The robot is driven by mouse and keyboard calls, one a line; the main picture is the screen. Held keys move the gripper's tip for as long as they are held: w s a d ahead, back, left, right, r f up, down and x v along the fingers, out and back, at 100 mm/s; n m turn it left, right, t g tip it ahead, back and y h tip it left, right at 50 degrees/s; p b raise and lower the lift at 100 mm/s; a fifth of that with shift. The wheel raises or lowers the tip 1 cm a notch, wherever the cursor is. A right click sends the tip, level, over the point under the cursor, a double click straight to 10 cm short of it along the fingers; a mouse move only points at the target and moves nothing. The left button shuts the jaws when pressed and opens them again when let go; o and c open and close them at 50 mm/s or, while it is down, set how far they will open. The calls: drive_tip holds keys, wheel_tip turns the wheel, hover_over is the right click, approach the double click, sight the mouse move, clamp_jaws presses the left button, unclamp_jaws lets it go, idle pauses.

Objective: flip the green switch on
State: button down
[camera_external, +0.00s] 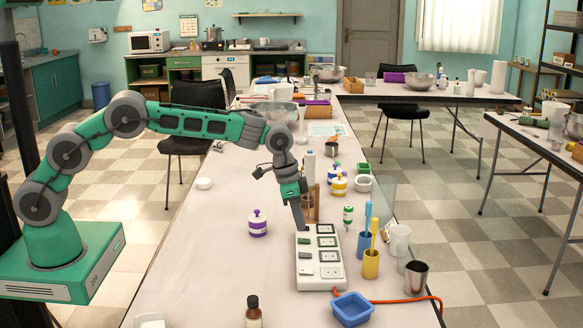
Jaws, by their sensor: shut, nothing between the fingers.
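A white switch panel (309,284) lies on the long table, with two columns of small switches or plates in white, grey and dark green. My gripper (301,229) is shut and empty. It points down at the panel's far left end, with its fingertips at or just above the surface; I cannot tell if they touch. My gripper hides part of that far left corner.
An orange cord (405,299) leaves the panel's near end. A blue tray (351,309) sits close to that end. A purple-banded bottle (257,224) stands left. The table's left side is mostly clear.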

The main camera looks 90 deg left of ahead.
sight(300, 240)
drive_tip(key=f, duration=0.3)
drive_tip(key=shift+s+f, duration=0.1)
drive_tip(key=shift+s, duration=0.15)
drive_tip(key=shift+s+f+t+b, duration=0.15)
drive_tip(key=shift+f+t+b, duration=0.15)
drive_tip(key=shift+f+b, duration=0.55)
drive_tip(key=shift+r, duration=0.55)
drive_tip(key=shift+w+r+p, duration=0.35)
drive_tip(key=shift+w+p, duration=0.05)
drive_tip(key=shift+w, duration=0.35)
